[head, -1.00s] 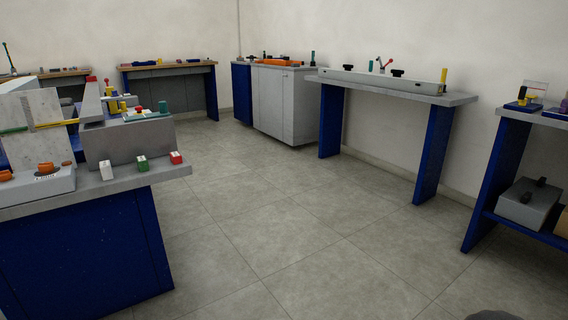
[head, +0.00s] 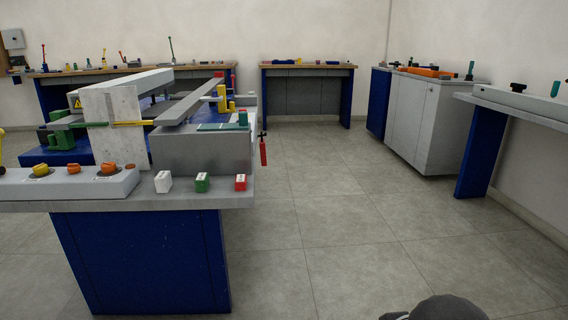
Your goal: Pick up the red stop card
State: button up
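A small red block with a white face (head: 241,182) stands at the front right corner of the near bench top; it looks like the red stop card, though its marking is too small to read. A green block (head: 202,182) and a white block (head: 163,182) stand in a row to its left, apart from it. My gripper is not in view. A dark rounded part at the bottom edge appears to be mine.
The near grey bench top (head: 120,202) on a blue base carries a grey control box with orange knobs (head: 70,184) and a larger grey machine block (head: 200,150). A red object (head: 263,150) hangs beside it. The tiled floor (head: 330,225) to the right is clear.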

aim_at(264, 162)
jog(key=i+l+u, duration=0.4)
jog(key=l, duration=0.25)
jog(key=i+l+u, duration=0.2)
jog(key=l, duration=0.2)
jog(key=i+l+z, duration=0.1)
jog(key=i+l, duration=0.15)
jog(key=i, duration=0.6)
jog(key=i+l+z, duration=0.15)
jog(key=i, duration=0.75)
jog(key=i+l+z, duration=0.1)
jog(key=i, duration=0.75)
